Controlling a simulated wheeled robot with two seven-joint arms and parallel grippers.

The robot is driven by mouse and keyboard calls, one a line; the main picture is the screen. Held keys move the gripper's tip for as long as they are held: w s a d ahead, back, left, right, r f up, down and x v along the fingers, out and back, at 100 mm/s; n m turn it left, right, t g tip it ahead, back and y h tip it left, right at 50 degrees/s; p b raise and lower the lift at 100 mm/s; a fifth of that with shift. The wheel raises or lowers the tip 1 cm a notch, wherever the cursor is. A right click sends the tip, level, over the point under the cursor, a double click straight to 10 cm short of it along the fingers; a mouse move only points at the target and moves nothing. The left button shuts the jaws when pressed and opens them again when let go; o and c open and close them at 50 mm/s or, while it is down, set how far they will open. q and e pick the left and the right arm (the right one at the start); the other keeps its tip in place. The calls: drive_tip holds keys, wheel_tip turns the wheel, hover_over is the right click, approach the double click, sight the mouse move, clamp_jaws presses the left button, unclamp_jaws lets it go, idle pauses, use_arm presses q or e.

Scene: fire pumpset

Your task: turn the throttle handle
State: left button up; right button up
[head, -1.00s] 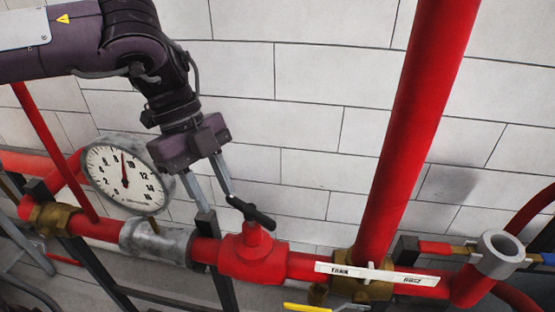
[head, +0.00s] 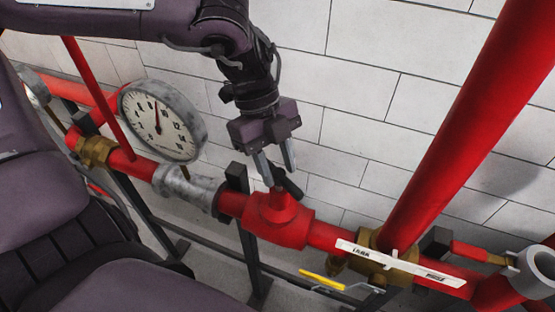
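The throttle handle, a small black bar (head: 291,184), sits on top of the red valve body (head: 277,222) in the horizontal red pipe. It is partly hidden by the fingers of my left gripper (head: 278,172). This gripper points down at the handle from above, its two grey fingers apart. The fingertips are right at the handle, one on its left side and one behind or over it. I cannot tell whether they touch it. My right gripper is not in view.
A round pressure gauge (head: 162,121) stands left of the gripper, close to my arm. A thick red pipe (head: 463,127) rises on the right. A white label strip (head: 400,263) and a yellow lever (head: 322,280) lie right of the valve. A white block wall (head: 352,101) is behind.

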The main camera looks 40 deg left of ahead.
use_arm(q)
drive_tip(key=shift+s, duration=0.1)
drive_tip(key=shift+c, duration=0.2)
clamp_jaws()
drive_tip(key=shift+f+n+b, duration=0.2)
drive_tip(key=shift+n+b, duration=0.1)
drive_tip(key=shift+b, duration=0.2)
drive_tip(key=shift+r+n+t+b, duration=0.1)
drive_tip(key=shift+n+t+b, duration=0.3)
drive_tip(key=shift+n, duration=0.2)
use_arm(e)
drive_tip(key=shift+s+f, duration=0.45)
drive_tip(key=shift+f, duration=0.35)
use_arm(q)
drive_tip(key=shift+o, duration=0.2)
unclamp_jaws()
drive_tip(key=shift+r, duration=0.1)
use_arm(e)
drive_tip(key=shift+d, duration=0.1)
use_arm(q)
drive_tip(key=b+v, duration=0.1)
drive_tip(key=v, duration=0.6)
drive_tip(key=shift+a+r, duration=0.2)
drive_tip(key=shift+r, duration=0.15)
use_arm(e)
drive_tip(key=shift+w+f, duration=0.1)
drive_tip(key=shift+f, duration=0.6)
